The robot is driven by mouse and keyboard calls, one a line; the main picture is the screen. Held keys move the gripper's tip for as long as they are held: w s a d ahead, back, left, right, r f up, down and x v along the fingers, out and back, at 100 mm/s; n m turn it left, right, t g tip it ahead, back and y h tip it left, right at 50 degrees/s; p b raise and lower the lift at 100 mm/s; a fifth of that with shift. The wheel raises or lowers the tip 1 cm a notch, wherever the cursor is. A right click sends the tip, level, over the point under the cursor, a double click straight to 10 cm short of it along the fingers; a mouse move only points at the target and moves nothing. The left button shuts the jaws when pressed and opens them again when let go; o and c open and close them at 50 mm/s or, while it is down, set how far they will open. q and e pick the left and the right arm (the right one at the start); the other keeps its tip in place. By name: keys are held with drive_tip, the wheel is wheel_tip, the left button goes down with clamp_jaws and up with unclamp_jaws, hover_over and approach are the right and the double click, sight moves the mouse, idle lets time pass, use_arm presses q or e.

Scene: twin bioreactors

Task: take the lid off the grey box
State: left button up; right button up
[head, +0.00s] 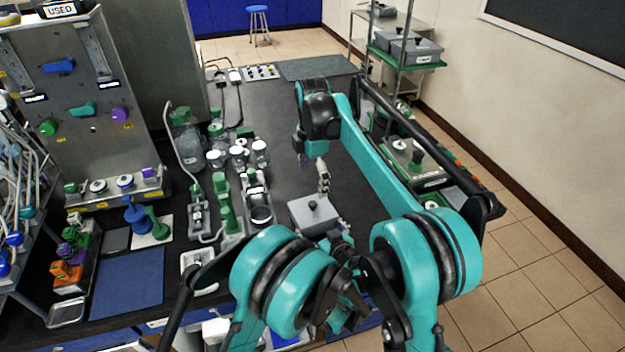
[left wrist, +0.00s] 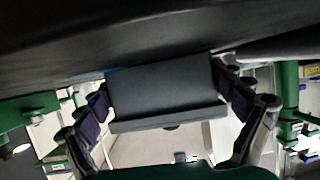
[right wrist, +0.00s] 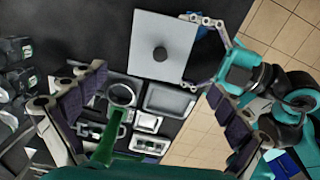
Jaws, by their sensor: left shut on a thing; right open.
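The grey box (head: 300,222) stands on the dark bench, near its front edge. Its flat grey lid (right wrist: 150,45) with a round black knob (right wrist: 160,54) is on it. My left gripper (head: 336,238) is shut on the box, its fingers on two opposite sides; the left wrist view shows the box wall (left wrist: 160,90) between them, with the lid rim (left wrist: 168,120) below in that picture. My right gripper (head: 322,176) is open and empty, above and behind the box, apart from the knob. In the head view, my left arm partly hides the box's near side.
Bottles with white caps (head: 240,152) and green-handled tools (head: 226,212) stand left of the box. Metal trays (right wrist: 170,98) and a green handle (right wrist: 110,137) lie near it in the right wrist view. A rack with grey boxes (head: 417,50) is at the back right.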

sight(312, 203)
wheel_tip(312, 203, down, 10)
drive_tip(key=shift+f, duration=0.1)
idle(0.4)
drive_tip(key=c, duration=1.8)
drive_tip(key=shift+c, duration=0.3)
use_arm(q)
drive_tip(key=shift+r, duration=0.1)
use_arm(e)
drive_tip(key=shift+r, duration=0.25)
drive_tip(key=c, duration=0.4)
drive_tip(key=shift+w+r, duration=0.1)
drive_tip(key=shift+r, duration=0.05)
clamp_jaws()
drive_tip(key=shift+r, duration=0.2)
